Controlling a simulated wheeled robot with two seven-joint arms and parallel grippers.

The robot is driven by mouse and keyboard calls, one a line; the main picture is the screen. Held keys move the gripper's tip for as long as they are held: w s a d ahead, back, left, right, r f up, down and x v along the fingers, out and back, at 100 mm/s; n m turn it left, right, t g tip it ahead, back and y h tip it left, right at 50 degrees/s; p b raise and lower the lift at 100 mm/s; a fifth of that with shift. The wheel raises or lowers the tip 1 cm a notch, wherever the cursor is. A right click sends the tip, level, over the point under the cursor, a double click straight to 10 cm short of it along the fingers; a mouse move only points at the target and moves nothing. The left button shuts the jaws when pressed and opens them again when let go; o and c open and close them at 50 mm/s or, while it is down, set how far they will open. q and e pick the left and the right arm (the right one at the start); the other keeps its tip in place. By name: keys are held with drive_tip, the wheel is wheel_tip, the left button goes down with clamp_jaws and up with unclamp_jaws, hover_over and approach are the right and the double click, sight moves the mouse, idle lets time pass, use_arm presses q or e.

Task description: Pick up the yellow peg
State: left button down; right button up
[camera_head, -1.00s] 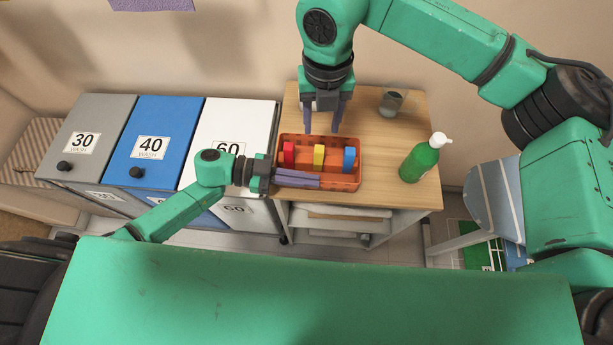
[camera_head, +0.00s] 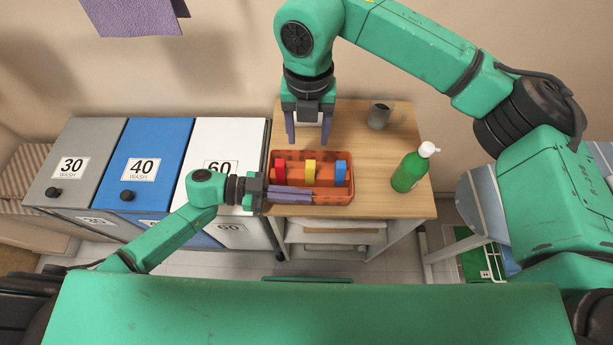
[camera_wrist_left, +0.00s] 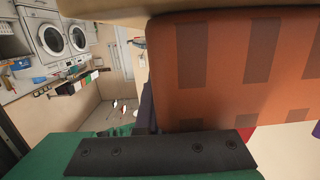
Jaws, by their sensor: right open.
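The yellow peg (camera_head: 310,172) stands between a red peg (camera_head: 280,172) and a blue peg (camera_head: 341,173) in an orange basket (camera_head: 340,198) on the wooden table. My right gripper (camera_head: 308,130) is open and empty, pointing down just behind the basket's far edge. It is apart from the yellow peg. My left gripper (camera_head: 290,195) lies along the basket's near wall, with its fingers side by side. Whether it grips the wall cannot be told. In the left wrist view the basket's wall (camera_wrist_left: 225,70) fills the right side and no peg is clearly seen.
A green pump bottle (camera_head: 409,170) stands right of the basket. A grey mug (camera_head: 380,114) stands at the back. Grey, blue and white wash bins (camera_head: 145,165) stand left of the table. The table's right side (camera_head: 372,165) has bare room.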

sight(311, 164)
drive_tip(key=f, duration=1)
drive_tip(key=shift+s+d+f, duration=0.25)
drive_tip(key=shift+s+d, duration=0.05)
drive_tip(key=shift+d, duration=0.05)
clamp_jaws()
